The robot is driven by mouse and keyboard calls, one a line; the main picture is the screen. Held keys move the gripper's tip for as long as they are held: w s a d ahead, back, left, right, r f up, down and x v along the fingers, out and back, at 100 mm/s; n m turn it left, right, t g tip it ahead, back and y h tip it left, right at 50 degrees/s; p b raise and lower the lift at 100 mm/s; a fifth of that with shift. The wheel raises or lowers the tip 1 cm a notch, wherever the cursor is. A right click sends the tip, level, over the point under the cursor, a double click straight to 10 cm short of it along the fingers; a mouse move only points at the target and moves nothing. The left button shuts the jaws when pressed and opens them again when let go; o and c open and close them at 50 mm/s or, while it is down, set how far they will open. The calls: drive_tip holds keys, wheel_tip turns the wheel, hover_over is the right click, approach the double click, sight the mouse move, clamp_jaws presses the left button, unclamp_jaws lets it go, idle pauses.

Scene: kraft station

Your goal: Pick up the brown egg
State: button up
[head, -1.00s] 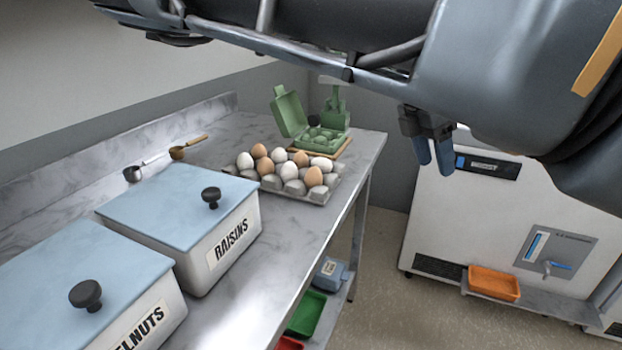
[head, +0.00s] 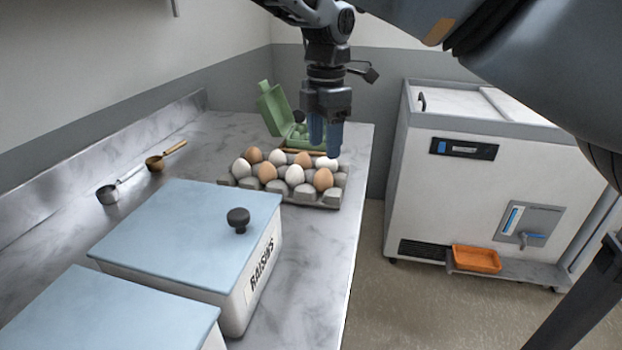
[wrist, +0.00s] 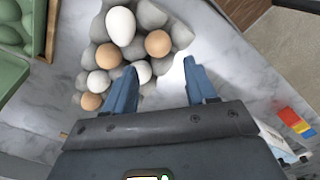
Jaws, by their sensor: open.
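Several brown eggs sit among white eggs in a grey egg tray (head: 310,197) on the steel counter. The brown egg nearest the tray's right front corner (head: 323,179) is clear in the head view; another brown egg (head: 303,159) sits behind it. In the wrist view a brown egg (wrist: 158,43) lies just beyond my fingertips, and a white egg (wrist: 142,72) is close by the left finger. My gripper (head: 325,145) points down above the tray's back right part, open and empty. It also shows in the wrist view (wrist: 160,70). I cannot tell its exact height over the eggs.
A green egg carton (head: 272,108) stands open behind the tray. The blue-lidded raisins bin (head: 185,225) is in front. Two scoops, one metal (head: 108,193) and one brown (head: 156,162), lie at left. A white machine (head: 440,200) stands right, past the counter edge.

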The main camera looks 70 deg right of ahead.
sight(324, 169)
drive_tip(key=shift+d+f+p, duration=0.15)
drive_tip(key=shift+f+p, duration=0.3)
drive_tip(key=shift+f, duration=3.1)
drive_tip(key=c, duration=0.5)
